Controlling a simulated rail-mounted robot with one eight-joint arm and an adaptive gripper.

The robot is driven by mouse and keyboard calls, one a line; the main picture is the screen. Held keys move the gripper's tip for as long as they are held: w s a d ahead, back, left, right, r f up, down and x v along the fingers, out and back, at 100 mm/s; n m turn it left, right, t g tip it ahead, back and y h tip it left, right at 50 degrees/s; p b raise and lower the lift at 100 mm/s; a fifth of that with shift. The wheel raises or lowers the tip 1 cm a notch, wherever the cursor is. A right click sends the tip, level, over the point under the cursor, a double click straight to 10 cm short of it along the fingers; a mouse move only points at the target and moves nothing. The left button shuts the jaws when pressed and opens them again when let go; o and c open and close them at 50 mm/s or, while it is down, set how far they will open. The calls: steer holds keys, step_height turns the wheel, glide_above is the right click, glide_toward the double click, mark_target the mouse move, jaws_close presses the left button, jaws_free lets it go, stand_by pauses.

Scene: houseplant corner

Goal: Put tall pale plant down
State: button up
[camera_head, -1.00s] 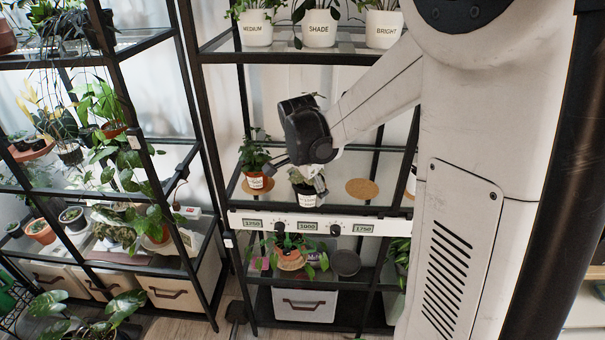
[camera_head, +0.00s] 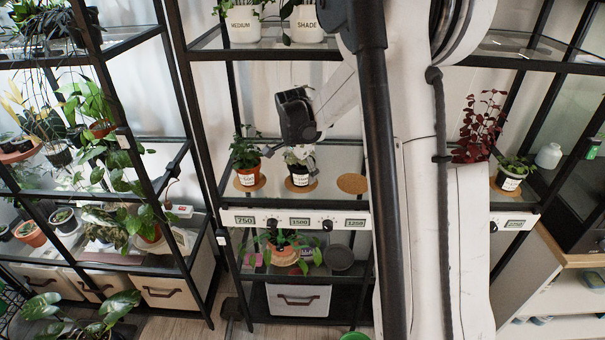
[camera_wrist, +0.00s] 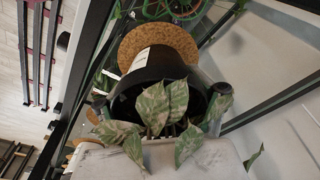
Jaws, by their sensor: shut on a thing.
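The pale plant has variegated green-and-cream leaves (camera_wrist: 155,105) and a black pot (camera_wrist: 155,68) with a white label. In the head view its black pot (camera_head: 299,178) is at the middle cork mat (camera_head: 312,187) on the glass shelf. My gripper (camera_head: 292,158) is shut around the pot, one finger on each side. In the wrist view my gripper (camera_wrist: 165,98) has its fingers on both sides of the pot. The round cork mat (camera_wrist: 158,42) shows just past the pot's base; I cannot tell whether they touch. The pot looks roughly upright.
Left of it, a leafy plant in an orange pot (camera_head: 249,176) stands close by on its own mat. Right of it is an empty cork mat (camera_head: 352,184). A white strip with dials (camera_head: 300,222) runs along the shelf front. Labelled pots stand on the shelf above.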

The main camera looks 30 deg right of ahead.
mark_target(301, 166)
steer(key=shift+f, duration=0.2)
steer(key=o, duration=1.5)
steer(key=shift+s+a+r, duration=0.1)
steer(key=shift+a+r, duration=0.1)
steer(key=shift+r, duration=1.1)
steer(key=shift+w+a+r, duration=0.1)
steer(key=shift+a+r, duration=0.05)
steer(key=shift+r, duration=1.15)
steer(key=shift+s+a+r, duration=0.1)
steer(key=shift+a+r, duration=0.1)
steer(key=shift+r, duration=1.1)
